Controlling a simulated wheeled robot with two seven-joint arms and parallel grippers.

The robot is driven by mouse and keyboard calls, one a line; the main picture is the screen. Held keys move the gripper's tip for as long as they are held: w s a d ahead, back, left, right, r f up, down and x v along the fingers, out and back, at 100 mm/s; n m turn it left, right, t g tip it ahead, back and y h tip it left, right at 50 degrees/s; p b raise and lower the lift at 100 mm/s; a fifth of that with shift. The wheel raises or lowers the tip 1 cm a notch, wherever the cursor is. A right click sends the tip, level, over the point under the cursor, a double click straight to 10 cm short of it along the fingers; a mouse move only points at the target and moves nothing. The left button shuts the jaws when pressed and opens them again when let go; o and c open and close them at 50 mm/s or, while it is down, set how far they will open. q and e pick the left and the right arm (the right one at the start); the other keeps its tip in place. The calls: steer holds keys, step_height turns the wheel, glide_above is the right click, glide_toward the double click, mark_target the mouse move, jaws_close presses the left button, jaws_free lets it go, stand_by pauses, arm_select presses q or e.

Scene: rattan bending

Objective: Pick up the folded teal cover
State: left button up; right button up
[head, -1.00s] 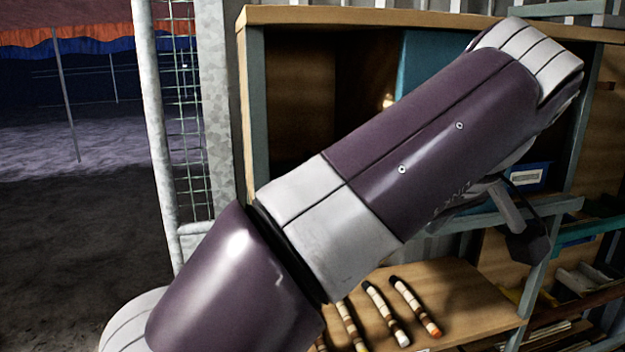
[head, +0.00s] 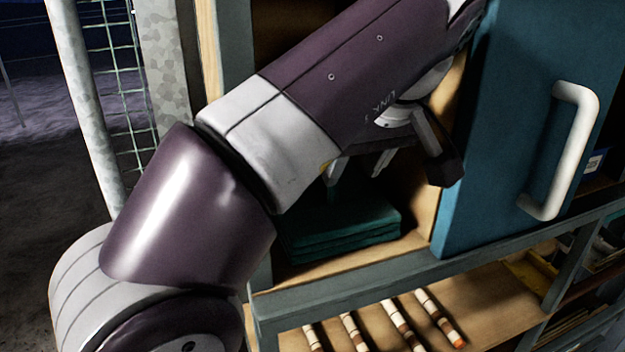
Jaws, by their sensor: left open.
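The folded teal cover (head: 345,226) lies as a flat, layered stack on the floor of the open cabinet compartment. Its upper left part is hidden behind my left arm. My left gripper (head: 365,170) is at the compartment opening, above the cover, with its fingers pointing down. It is open and appears to hold nothing. The fingers overlap the dark inside of the compartment, and I cannot tell the exact gap to the cover. My right gripper is not in view.
A teal door panel (head: 490,135) with a white handle (head: 568,155) stands right of the opening. Several banded rattan pieces (head: 437,318) lie on the lower wooden shelf (head: 490,290). A galvanised post (head: 165,70) and a mesh panel (head: 120,75) stand at the left.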

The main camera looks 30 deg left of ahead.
arm_select(q)
steer(key=w+a+p, duration=0.1)
steer(key=w+a, duration=0.2)
steer(key=w+a+p, duration=0.2)
steer(key=w+a, duration=0.1)
steer(key=a, duration=0.1)
steer(key=shift+w+a+r+p, duration=0.1)
steer(key=shift+w+a+p, duration=0.1)
steer(key=shift+p, duration=0.1)
steer(key=f, duration=0.4)
steer(key=shift+w+a, duration=0.2)
steer(key=shift+a, duration=0.1)
steer(key=shift+w+f, duration=0.1)
steer(key=shift+f, duration=0.05)
steer(key=shift+w+a+f, duration=0.15)
steer(key=shift+w+a, duration=0.05)
steer(key=shift+a, duration=0.1)
jaws_close()
steer(key=shift+d, duration=0.1)
